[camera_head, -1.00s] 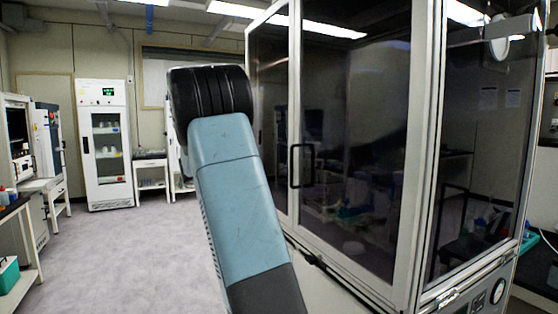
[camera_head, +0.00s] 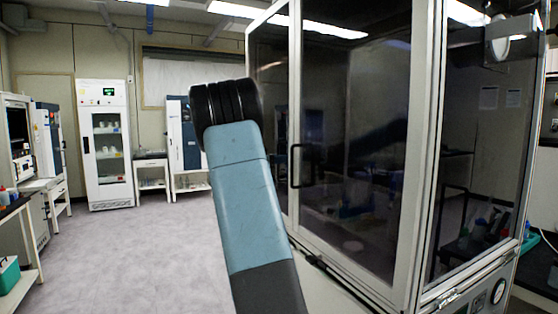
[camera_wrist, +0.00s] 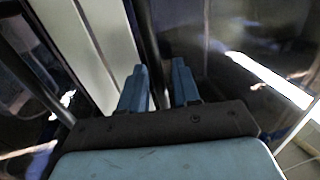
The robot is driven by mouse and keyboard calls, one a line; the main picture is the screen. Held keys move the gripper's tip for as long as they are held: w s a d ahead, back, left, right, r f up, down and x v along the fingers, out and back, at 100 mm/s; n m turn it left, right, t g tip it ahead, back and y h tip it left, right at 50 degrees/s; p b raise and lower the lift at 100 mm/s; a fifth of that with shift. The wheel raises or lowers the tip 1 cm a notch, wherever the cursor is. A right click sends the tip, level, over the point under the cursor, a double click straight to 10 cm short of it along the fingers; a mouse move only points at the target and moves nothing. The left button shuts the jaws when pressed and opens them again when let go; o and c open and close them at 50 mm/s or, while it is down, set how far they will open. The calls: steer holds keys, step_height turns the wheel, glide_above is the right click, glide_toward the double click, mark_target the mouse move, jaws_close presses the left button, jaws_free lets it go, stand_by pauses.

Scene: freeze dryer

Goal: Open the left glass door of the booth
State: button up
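The booth (camera_head: 425,140) is a white-framed cabinet with dark glass on the right of the head view. Its left glass door (camera_head: 271,110) appears closed, partly hidden by my arm. A black handle (camera_head: 293,166) shows beside the frame between the left pane and the wider right pane (camera_head: 350,130). In the wrist view, my gripper (camera_wrist: 160,85) has two blue fingers apart. A dark upright bar (camera_wrist: 147,40), probably a door handle, runs into the gap between them. Contact is unclear. A pale frame strip (camera_wrist: 85,45) lies left of it. My gripper is hidden in the head view.
A white glass-front cabinet (camera_head: 106,145) and small tables stand at the back. A bench (camera_head: 18,215) with equipment lines the left wall. The grey floor (camera_head: 130,255) left of the booth is clear. A gauge (camera_head: 498,291) sits low on the booth's right side.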

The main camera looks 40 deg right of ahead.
jaws_close()
stand_by(0.6)
